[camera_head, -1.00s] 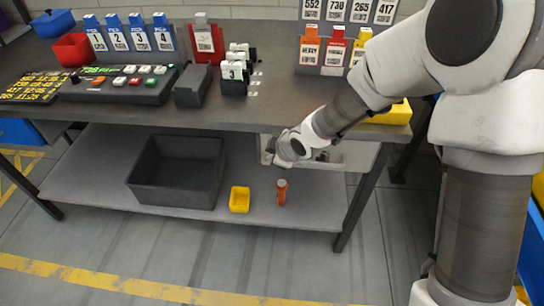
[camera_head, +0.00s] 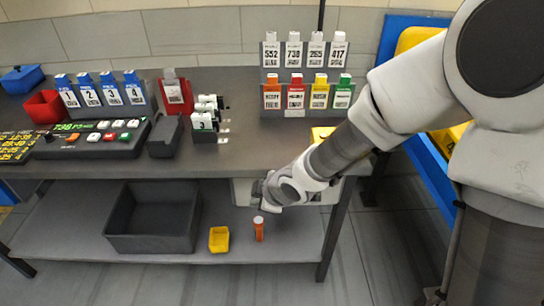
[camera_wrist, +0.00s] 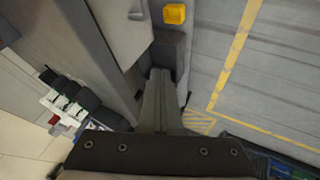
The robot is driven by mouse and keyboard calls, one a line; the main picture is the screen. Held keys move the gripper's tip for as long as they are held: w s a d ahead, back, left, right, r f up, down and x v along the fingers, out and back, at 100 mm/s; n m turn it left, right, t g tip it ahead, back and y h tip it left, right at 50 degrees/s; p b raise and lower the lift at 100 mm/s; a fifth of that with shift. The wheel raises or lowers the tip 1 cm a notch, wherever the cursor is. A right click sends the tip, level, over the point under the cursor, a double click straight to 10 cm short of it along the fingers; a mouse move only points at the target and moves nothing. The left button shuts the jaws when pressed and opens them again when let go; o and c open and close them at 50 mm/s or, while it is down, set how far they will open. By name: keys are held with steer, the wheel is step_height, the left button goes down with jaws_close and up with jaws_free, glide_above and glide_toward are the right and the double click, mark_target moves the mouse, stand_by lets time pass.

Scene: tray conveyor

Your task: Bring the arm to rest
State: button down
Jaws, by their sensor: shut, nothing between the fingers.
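My arm reaches in from the right in the head view, bent down at the front edge of the grey workbench (camera_head: 270,145). My gripper (camera_head: 262,198) hangs at the bench's front right, in front of a pale drawer-like box (camera_head: 325,195) under the top. In the wrist view my gripper (camera_wrist: 160,85) points away from the camera with its fingers together and nothing held. It looks close to the bench edge; whether it touches anything cannot be told.
Numbered tags, a button panel (camera_head: 95,138) and a red bin (camera_head: 45,107) stand on the bench.

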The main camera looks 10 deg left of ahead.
steer(key=s+d+r+m+t+h, duration=0.1)
steer(key=d+r+m+h, duration=0.2)
steer(key=d+r+m, duration=0.5)
steer(key=d+r+m+t+h, duration=0.1)
steer(key=d+r+m+h, duration=0.3)
steer(key=d, duration=0.8)
steer(key=s+d+r+m+y, duration=0.1)
steer(key=s+d+r+m, duration=0.3)
steer(key=s, duration=0.3)
steer(key=s+d+r+m, duration=0.3)
steer(key=s+d+r, duration=0.1)
steer(key=s, duration=0.3)
step_height(320, 180, up, 15)
steer(key=g+p, duration=0.1)
steer(key=p, duration=1.4)
steer(key=shift+a+f, duration=0.15)
steer(key=shift+a, duration=0.1)
